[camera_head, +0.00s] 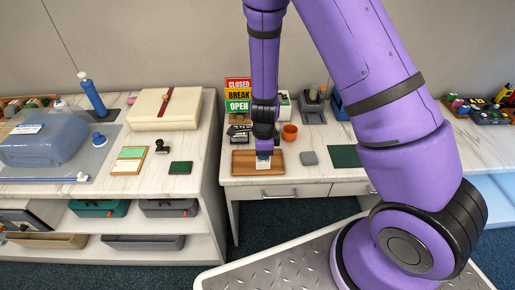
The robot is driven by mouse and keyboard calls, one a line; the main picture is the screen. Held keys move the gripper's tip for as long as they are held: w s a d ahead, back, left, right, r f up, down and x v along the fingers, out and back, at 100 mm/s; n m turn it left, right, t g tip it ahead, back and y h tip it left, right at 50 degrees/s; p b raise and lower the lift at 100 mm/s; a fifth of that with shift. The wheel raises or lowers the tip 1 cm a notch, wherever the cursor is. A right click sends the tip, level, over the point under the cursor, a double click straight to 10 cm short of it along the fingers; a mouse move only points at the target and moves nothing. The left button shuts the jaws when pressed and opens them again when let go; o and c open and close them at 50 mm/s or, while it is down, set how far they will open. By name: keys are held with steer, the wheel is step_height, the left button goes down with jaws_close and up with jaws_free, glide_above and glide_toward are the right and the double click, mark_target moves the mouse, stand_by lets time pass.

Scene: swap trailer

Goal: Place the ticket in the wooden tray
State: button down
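The wooden tray (239,168) is a low brown rectangle near the front edge of the white counter. My gripper (264,155) points straight down over the middle of the tray. A small white ticket with some blue (263,165) shows just below my gripper, within the tray's outline. I cannot tell whether the ticket hangs from my fingers or rests on the tray floor. The fingers are too small and dark to tell whether they are open or shut.
A CLOSED/BREAK/OPEN sign (237,95) stands behind the tray. An orange cup (289,132), a grey block (309,158) and a green mat (344,156) are to its right. A higher counter on the left holds a cream box (166,108) and a green pad (180,168).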

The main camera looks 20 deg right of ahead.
steer(key=shift+w+d+f, duration=0.1)
steer(key=shift+w+f, duration=0.6)
steer(key=shift+w, duration=0.5)
steer(key=shift+w+d+f, duration=0.1)
steer(key=shift+w+f, duration=0.55)
steer(key=shift+w, duration=0.55)
steer(key=shift+w+d+f, duration=0.1)
steer(key=shift+w+f, duration=0.6)
steer(key=shift+w, duration=0.5)
steer(key=shift+f, duration=0.15)
steer(key=c, duration=1.4)
jaws_free()
